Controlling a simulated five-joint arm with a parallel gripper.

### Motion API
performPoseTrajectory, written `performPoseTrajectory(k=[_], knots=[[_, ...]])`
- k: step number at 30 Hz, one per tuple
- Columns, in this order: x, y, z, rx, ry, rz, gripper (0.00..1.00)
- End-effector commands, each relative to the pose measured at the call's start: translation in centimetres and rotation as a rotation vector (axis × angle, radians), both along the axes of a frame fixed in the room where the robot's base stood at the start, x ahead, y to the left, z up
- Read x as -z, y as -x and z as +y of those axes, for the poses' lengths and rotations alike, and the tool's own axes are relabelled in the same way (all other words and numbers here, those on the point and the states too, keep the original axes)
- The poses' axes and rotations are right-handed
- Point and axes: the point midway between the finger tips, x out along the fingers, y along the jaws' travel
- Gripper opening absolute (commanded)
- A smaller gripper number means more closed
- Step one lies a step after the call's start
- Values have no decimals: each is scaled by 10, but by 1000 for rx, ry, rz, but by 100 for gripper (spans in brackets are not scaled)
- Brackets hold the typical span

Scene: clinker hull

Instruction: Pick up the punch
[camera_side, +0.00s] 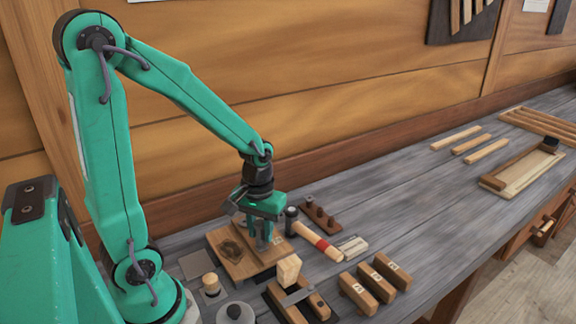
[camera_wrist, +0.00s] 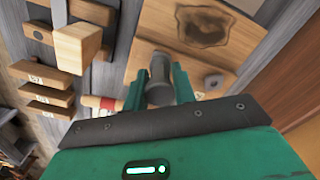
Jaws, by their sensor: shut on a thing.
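The punch (camera_wrist: 160,80) is a dark grey cylinder with a wider head, seen in the wrist view between my gripper's green fingers. My gripper (camera_wrist: 158,90) is shut on it. In the side view my gripper (camera_side: 263,240) points down over the right part of a wooden board (camera_side: 229,265) with a dark-stained hollow. The fingers mostly hide the punch there. I cannot tell whether its lower end touches the board.
A hammer with a red-banded handle (camera_side: 318,242) lies close to the right. A pale wooden block (camera_side: 289,269), several marked wooden blocks (camera_side: 375,283) and a rack with pegs (camera_side: 320,215) stand around. The bench's middle right (camera_side: 420,200) is clear.

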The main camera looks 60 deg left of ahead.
Motion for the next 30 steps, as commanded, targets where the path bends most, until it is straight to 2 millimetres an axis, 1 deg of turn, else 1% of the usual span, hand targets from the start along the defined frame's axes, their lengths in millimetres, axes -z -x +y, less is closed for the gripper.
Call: performPoseTrajectory(k=[7,8,21,30], knots=[[-28,-1,0,-1,-2,-6,0],[-30,0,-2,2,-1,-5,0],[-66,22,-61,7,0,-5,0],[-86,34,-93,3,1,-4,0]])
